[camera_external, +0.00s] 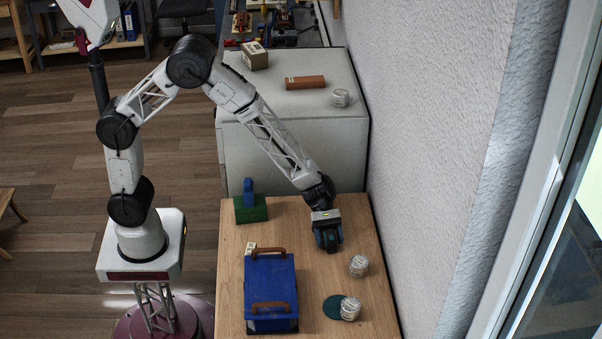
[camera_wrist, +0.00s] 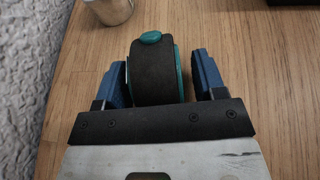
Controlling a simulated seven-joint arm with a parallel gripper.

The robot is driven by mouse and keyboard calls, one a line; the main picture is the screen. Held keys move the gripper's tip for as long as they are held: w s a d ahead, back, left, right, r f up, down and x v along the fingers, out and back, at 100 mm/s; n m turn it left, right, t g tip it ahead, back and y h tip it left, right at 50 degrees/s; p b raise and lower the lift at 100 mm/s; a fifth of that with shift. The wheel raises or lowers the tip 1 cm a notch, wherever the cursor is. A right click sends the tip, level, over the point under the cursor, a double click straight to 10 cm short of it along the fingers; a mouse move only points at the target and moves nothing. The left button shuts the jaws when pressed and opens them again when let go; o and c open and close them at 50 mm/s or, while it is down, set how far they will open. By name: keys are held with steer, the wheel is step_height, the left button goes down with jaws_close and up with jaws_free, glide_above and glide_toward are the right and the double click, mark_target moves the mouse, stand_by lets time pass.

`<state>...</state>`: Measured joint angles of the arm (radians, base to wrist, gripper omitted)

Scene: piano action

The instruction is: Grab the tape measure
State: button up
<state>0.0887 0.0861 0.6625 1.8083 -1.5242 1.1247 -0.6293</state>
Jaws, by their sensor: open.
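The tape measure (camera_wrist: 155,75) is black with teal sides and a teal button on top. In the wrist view it sits between the two blue fingers of my gripper (camera_wrist: 160,82). A small gap shows between it and the right finger; on the left the finger is very close to it, and I cannot tell whether they touch. My gripper (camera_external: 328,238) is open and low over the wooden table in the external view, where the tape measure (camera_external: 329,240) is mostly hidden by it.
On the wooden table (camera_external: 300,215) are a blue box with brown handles (camera_external: 270,283), a green block with a blue piece (camera_external: 250,207), a light can (camera_external: 358,266), and another can (camera_external: 350,308) by a teal disc (camera_external: 332,306). A textured wall (camera_external: 430,130) stands right. A white cabinet (camera_external: 290,150) stands behind.

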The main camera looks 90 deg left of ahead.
mark_target(330, 231)
steer(key=shift+c, duration=0.2)
steer(key=c, duration=1.1)
steer(key=shift+r, duration=0.2)
step_height(330, 231, up, 18)
steer(key=shift+f, duration=0.1)
stand_by(0.9)
